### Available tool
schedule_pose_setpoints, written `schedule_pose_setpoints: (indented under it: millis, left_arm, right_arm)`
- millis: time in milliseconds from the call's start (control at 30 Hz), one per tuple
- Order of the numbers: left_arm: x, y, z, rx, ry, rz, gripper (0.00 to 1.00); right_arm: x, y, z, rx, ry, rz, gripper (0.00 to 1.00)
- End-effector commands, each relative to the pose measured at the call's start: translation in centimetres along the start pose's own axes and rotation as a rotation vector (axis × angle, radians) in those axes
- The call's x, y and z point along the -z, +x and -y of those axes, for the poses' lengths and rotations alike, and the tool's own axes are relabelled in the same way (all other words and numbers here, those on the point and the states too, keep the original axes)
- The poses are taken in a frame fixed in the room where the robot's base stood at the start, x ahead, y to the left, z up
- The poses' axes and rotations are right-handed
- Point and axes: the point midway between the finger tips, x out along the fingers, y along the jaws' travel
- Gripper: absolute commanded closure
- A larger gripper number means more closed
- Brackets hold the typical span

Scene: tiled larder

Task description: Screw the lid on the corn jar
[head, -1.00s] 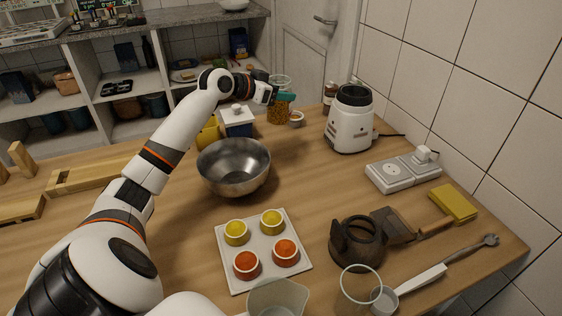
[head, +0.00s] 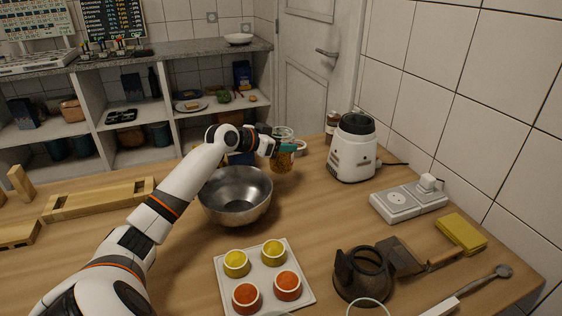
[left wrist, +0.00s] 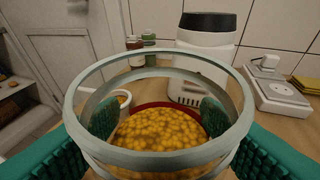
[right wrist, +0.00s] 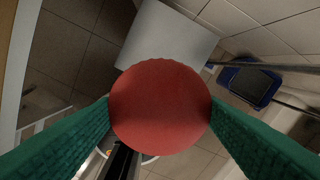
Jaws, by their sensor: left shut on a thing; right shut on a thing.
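The corn jar (head: 282,160) is clear glass with yellow corn inside and no lid on its mouth. My left gripper (head: 286,148) is shut on it from the left, near the far side of the table. In the left wrist view the jar's open rim (left wrist: 160,157) fills the middle, with a green fingertip on either side. A red band shows through the glass behind the corn; I cannot tell what it is. My right gripper (right wrist: 160,112) is shut on a round red lid (right wrist: 160,105), away from the jar. It is out of the head view.
A metal bowl (head: 236,198) stands below my left forearm. A white blender (head: 353,152) and a small bowl (head: 300,147) are right of the jar. A tray (head: 262,256) holds several cups. Floor tiles (right wrist: 75,55) and a blue bin (right wrist: 248,85) lie beyond the lid.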

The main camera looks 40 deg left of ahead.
Motion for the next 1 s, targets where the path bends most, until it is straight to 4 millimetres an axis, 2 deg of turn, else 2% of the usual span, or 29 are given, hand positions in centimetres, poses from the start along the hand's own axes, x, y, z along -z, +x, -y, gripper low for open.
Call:
schedule_pose_setpoints:
  millis: [267, 367, 600, 967, 1000]
  left_arm:
    - [-0.2, -0.1, -0.1, -0.001, 0.001, 0.006, 0.89]
    - [0.6, 0.3, 0.0, -0.001, 0.0, 0.004, 0.89]
    - [4.1, 1.7, 0.0, -0.001, -0.001, 0.003, 0.89]
    - [4.5, 1.9, 0.0, -0.002, 0.001, 0.006, 0.89]
    - [4.7, 2.0, 0.1, -0.001, 0.001, 0.002, 0.41]
  right_arm:
    - [0.0, 0.0, 0.0, 0.0, 0.0, 0.0, 0.57]
    - [0.0, 0.1, 0.0, 0.0, 0.0, 0.0, 0.57]
    - [0.0, 0.5, 0.0, 0.0, 0.0, 0.0, 0.57]
    - [0.0, 0.5, 0.0, 0.0, 0.0, 0.0, 0.57]
    - [0.0, 0.6, 0.0, 0.0, 0.0, 0.0, 0.57]
